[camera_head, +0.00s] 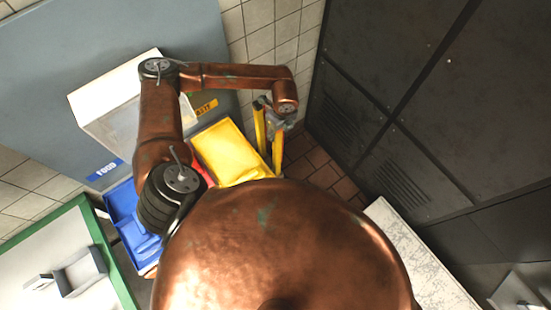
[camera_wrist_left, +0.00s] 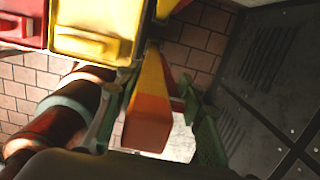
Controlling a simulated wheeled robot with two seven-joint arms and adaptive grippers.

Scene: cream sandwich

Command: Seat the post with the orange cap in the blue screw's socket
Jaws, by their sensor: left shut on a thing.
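My left gripper (camera_head: 274,117) hangs at the end of the copper arm, right of the yellow bin. In the left wrist view it is shut on a yellow post with an orange cap (camera_wrist_left: 148,134). The capped end points toward the camera, and the yellow shaft runs away toward the bins. A greenish finger shows to the right of the cap. In the head view two yellow bars stand below the gripper; I cannot tell which is the held post. I cannot make out the blue screw or its socket. My right gripper is not in view.
The yellow bin (camera_head: 226,150) stands close to the left of the gripper; a red bin (camera_wrist_left: 23,22) is beside it. A blue bin (camera_head: 121,211) is farther left. A white box (camera_head: 105,98) is on the grey wall panel. Dark metal cabinets (camera_head: 400,90) stand at the right.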

